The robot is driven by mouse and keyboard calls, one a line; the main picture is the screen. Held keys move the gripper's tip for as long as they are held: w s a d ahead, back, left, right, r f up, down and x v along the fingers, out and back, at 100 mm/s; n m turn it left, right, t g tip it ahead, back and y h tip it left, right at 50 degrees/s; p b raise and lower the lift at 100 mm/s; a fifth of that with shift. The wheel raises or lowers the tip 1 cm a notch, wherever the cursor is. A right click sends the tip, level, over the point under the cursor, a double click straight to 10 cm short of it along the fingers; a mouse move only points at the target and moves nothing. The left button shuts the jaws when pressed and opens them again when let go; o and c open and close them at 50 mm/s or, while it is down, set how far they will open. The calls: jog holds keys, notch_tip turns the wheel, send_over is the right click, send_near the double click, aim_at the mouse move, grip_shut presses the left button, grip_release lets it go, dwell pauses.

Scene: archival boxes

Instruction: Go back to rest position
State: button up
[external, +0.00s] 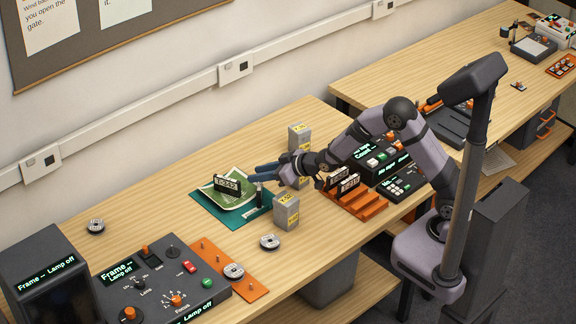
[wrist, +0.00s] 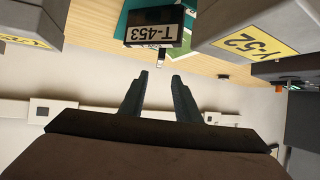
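My gripper (external: 265,172) is raised over the bench beside the green mat, its blue fingers pointing left. In the wrist view my gripper (wrist: 160,75) has its fingertips apart, with nothing between them. Grey boxes with yellow labels stand around it: one behind (external: 299,136) and one in front (external: 286,213). In the wrist view a box labelled Y-52 (wrist: 215,22) is at upper right and another grey box (wrist: 35,15) at upper left. A black block labelled T-453 (wrist: 153,28) is beyond the fingers. My arm reaches left from its base at the right.
A black labelled block (external: 228,184) sits on a green sheet on the teal mat (external: 236,217). An orange rack (external: 370,205) holds black labelled blocks near my wrist. Control consoles (external: 145,275) stand at front left. A metal reel (external: 270,242) lies on the bench.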

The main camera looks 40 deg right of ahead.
dwell(0.3)
jog(key=s+d+m+g+h+p, duration=0.4)
jog(key=s+d+g, duration=0.3)
jog(key=s+d, duration=1.25)
jog(key=s+d+g, duration=0.2)
jog(key=s+g, duration=0.2)
jog(key=s, duration=1.1)
jog(key=shift+r+h+p, duration=0.3)
jog(key=shift+r+h, duration=0.05)
jog(key=shift+h, duration=0.05)
jog(key=shift+o, duration=0.9)
jog(key=shift+s+d, duration=0.15)
jog(key=shift+s, duration=0.1)
jog(key=o, duration=1.5)
jog(key=shift+w, duration=0.1)
